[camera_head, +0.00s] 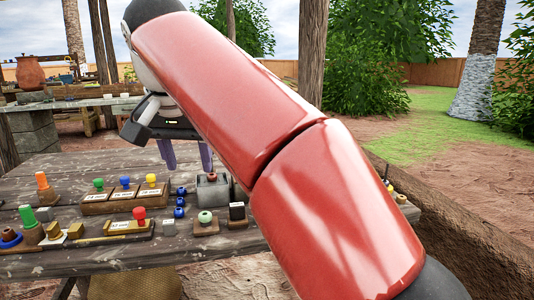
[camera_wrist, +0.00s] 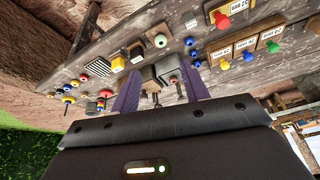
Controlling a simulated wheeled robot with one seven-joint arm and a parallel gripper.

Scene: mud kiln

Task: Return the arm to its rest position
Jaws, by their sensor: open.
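My gripper (camera_head: 186,157) hangs above the back of the wooden table (camera_head: 110,262), with my red arm reaching across the view from the lower right. In the wrist view its two purple fingers (camera_wrist: 158,95) are spread apart, and I see nothing held between them. A grey block (camera_head: 212,190) with a dark knob stands on the table just beyond the fingers in the wrist view. My arm hides part of the table's right side in the head view.
A rack of labelled blocks with green, blue and yellow knobs (camera_head: 124,195) and a red-knobbed block (camera_head: 139,220) stand on the table. Blue beads (camera_head: 179,212) lie beside them. A wooden post (camera_head: 312,50) and a low mud wall (camera_head: 450,235) are at the right.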

